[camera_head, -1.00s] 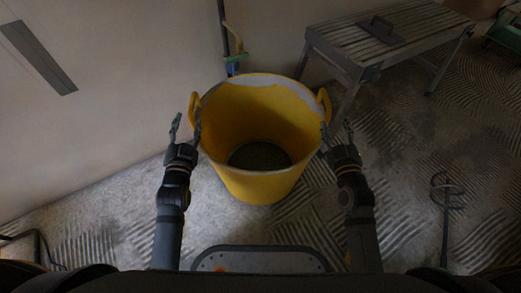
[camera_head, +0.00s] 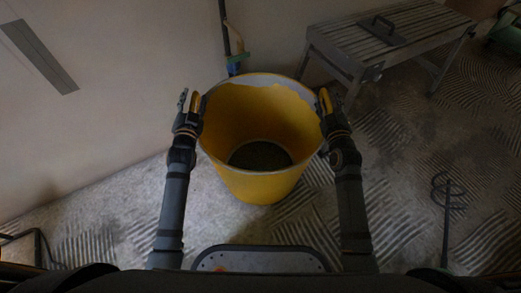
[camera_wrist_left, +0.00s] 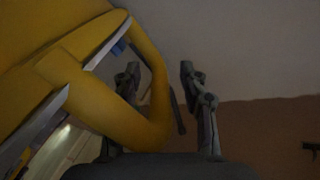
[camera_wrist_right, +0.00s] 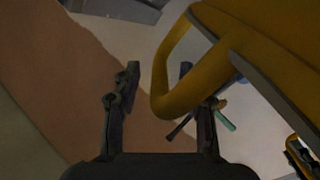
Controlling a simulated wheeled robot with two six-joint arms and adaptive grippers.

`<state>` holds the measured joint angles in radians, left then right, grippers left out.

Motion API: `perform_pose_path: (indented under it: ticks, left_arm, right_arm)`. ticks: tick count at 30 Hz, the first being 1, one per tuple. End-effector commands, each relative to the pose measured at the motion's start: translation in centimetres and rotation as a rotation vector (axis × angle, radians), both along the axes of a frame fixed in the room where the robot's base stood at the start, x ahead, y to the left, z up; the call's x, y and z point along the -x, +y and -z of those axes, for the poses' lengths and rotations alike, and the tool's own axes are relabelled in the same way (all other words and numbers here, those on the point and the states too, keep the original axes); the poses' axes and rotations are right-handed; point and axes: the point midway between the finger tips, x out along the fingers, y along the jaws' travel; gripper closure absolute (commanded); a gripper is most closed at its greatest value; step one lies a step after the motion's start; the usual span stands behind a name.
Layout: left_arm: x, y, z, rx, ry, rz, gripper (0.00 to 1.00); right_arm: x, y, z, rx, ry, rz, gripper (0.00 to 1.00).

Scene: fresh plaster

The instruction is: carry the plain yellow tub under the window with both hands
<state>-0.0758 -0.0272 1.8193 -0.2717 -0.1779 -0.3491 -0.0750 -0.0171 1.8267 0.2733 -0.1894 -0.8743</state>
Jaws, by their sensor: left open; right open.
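The yellow tub (camera_head: 258,187) stands upright on the floor in front of me, with pale plaster smears on its inner wall and something dark at its bottom. My left gripper (camera_head: 189,101) is open at the tub's left handle (camera_head: 195,101); in the left wrist view that handle (camera_wrist_left: 152,120) reaches between the open fingers (camera_wrist_left: 158,82). My right gripper (camera_head: 326,103) is open at the right handle (camera_head: 325,98). In the right wrist view this handle (camera_wrist_right: 166,80) lies between the open fingers (camera_wrist_right: 158,82). I see no window.
A slatted bench (camera_head: 385,35) with a dark tool (camera_head: 382,28) on it stands behind right. A wire whisk (camera_head: 446,205) is on the floor at right. A pale wall (camera_head: 110,90) runs along the left. A pipe (camera_head: 225,35) stands behind the tub.

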Motion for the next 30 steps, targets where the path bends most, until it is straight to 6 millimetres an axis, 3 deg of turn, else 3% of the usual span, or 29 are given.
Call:
perform_pose_path:
  ticks: [4, 13, 30]
  left_arm:
    - [0.02, 0.00, 0.00, 0.000, 0.000, 0.000, 0.60]
    - [0.04, -0.01, 0.01, 0.000, 0.000, 0.000, 1.00]
    - [-0.02, -0.04, -0.54, 0.000, -0.011, 0.001, 1.00]
  right_arm:
    - [0.02, 0.00, -0.01, 0.000, 0.000, 0.000, 0.60]
    - [0.03, 0.00, -0.02, 0.000, 0.000, 0.000, 1.00]
    - [-0.02, -0.01, -0.56, -0.001, -0.011, 0.001, 1.00]
